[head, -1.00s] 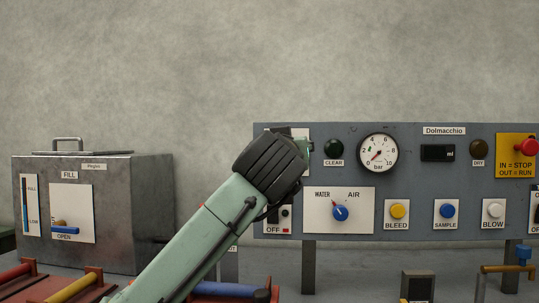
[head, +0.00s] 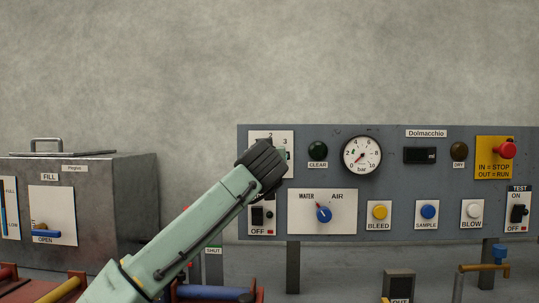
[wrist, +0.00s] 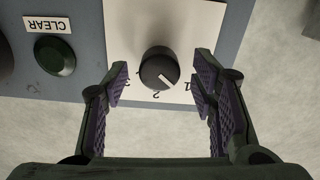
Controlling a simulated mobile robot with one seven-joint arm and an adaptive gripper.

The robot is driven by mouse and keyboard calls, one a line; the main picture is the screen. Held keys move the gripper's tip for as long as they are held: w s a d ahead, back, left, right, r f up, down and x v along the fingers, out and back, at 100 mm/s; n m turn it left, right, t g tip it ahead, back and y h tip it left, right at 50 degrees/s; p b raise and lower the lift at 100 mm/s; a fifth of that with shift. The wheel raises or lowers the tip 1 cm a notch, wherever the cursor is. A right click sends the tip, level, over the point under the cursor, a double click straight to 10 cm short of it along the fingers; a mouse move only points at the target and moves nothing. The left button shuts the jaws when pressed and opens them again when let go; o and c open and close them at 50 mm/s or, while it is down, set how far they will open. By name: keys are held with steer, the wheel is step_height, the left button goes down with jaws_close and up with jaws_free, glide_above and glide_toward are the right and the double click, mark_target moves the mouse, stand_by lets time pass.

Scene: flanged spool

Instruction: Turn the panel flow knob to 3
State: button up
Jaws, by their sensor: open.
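The flow knob (wrist: 159,68) is a dark round knob on a white plate, seen upside down in the wrist view. The scale reads 3 on the left, 2 below and 1 on the right. The knob's white pointer line slants to the lower right, between 2 and 1. My gripper (wrist: 160,88) is open, its purple-padded fingers to either side of the knob and apart from it.
The green CLEAR lamp (wrist: 54,57) sits beside the plate. Below it on the panel (head: 390,225) are an OFF switch (head: 257,216) and the blue WATER/AIR knob (head: 323,214). A pressure gauge (head: 362,155) is to the right. A metal tank (head: 115,200) stands at left.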

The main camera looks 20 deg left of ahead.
steer(key=shift+c, duration=0.3)
steer(key=c, duration=1.1)
